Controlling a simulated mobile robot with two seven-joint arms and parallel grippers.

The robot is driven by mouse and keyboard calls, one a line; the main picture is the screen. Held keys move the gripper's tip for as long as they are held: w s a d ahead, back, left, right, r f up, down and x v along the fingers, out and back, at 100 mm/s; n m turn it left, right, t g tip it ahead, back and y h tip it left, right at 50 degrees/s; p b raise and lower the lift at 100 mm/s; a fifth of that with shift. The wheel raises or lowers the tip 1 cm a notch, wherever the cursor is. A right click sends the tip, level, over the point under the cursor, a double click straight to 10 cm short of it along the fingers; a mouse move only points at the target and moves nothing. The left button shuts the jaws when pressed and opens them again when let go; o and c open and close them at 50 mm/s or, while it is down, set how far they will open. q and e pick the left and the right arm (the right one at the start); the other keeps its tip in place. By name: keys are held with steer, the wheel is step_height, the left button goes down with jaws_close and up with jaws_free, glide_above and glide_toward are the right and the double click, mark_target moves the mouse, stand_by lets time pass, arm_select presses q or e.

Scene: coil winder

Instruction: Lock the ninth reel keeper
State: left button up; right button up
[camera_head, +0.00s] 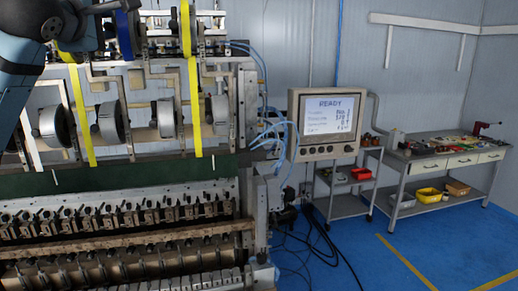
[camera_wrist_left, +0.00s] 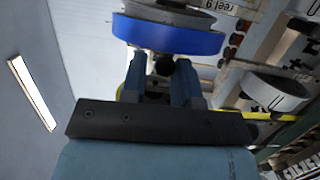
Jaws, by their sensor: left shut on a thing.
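My left gripper (camera_wrist_left: 161,76) is shut on a small dark knob, the reel keeper (camera_wrist_left: 164,65), at the hub of a reel with a blue rim (camera_wrist_left: 170,37). A label, upside down in the left wrist view, reads "reel 9" (camera_wrist_left: 205,4). In the head view the blue reel (camera_head: 124,35) is at the top left, and my left gripper (camera_head: 108,7) reaches it from the left. The fingers hide part of the keeper, and I cannot tell whether it is locked. My right gripper is not in view.
A yellow reel (camera_head: 75,45) is close to my left wrist, and a yellow strip (camera_head: 191,90) hangs to the right. Grey drums (camera_head: 112,122) line the machine below. A screen (camera_head: 329,115) reads "READY". A workbench (camera_head: 435,160) stands at the right beside clear blue floor.

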mark_target(105, 27)
arm_select(q)
steer(key=shift+f, duration=0.1)
steer(key=shift+c, duration=0.8)
steer(key=o, duration=0.5)
steer(key=shift+s, duration=0.1)
steer(key=shift+o, duration=0.2)
steer(key=shift+d, duration=0.15)
steer(key=shift+s+f+b, duration=0.1)
steer(key=shift+f+b, duration=0.05)
steer(key=shift+b, duration=0.15)
steer(key=shift+s+b, duration=0.6)
steer(key=shift+s, duration=3)
